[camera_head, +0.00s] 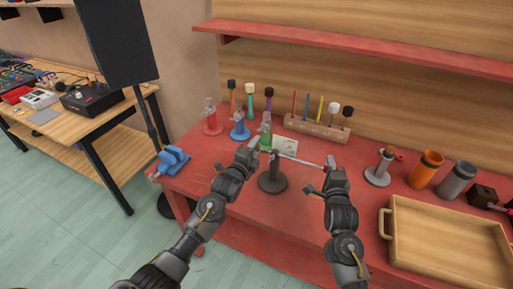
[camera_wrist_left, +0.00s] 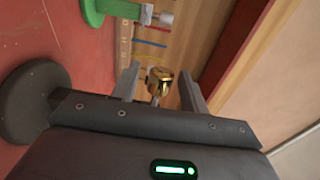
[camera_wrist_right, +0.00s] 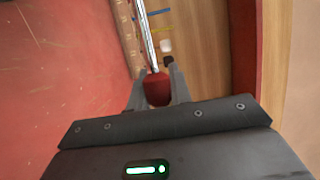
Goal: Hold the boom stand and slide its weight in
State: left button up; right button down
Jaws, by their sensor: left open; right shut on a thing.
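The boom stand's dark round base (camera_head: 272,183) stands on the red table, with a thin silver boom (camera_head: 300,158) running nearly level above it. In the right wrist view, my right gripper (camera_wrist_right: 157,85) is shut on a red piece (camera_wrist_right: 157,92) at the boom's end. In the left wrist view, my left gripper (camera_wrist_left: 158,85) is open, with a brass-coloured piece (camera_wrist_left: 159,76) between its fingers; I cannot tell if they touch it. In the head view both grippers, left (camera_head: 257,148) and right (camera_head: 329,164), are at opposite ends of the boom.
Green (camera_head: 266,133), blue (camera_head: 240,128) and red (camera_head: 211,120) small stands are behind and left. A mallet rack (camera_head: 315,130) stands at the back. A wooden tray (camera_head: 445,240), an orange cup (camera_head: 426,168) and a grey cup (camera_head: 455,180) are right. A blue vise (camera_head: 172,160) sits at the left edge.

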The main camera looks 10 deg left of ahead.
pick_arm(q)
jog(key=shift+w+d, duration=0.1)
jog(key=shift+w, duration=0.15)
grip_shut()
jog(key=shift+s+d, duration=0.25)
jog(key=shift+d, duration=0.45)
jog(key=shift+s+d, duration=0.2)
jog(key=shift+d, duration=0.45)
grip_release()
jog(key=shift+a, duration=0.1)
jog(key=v, duration=1.2)
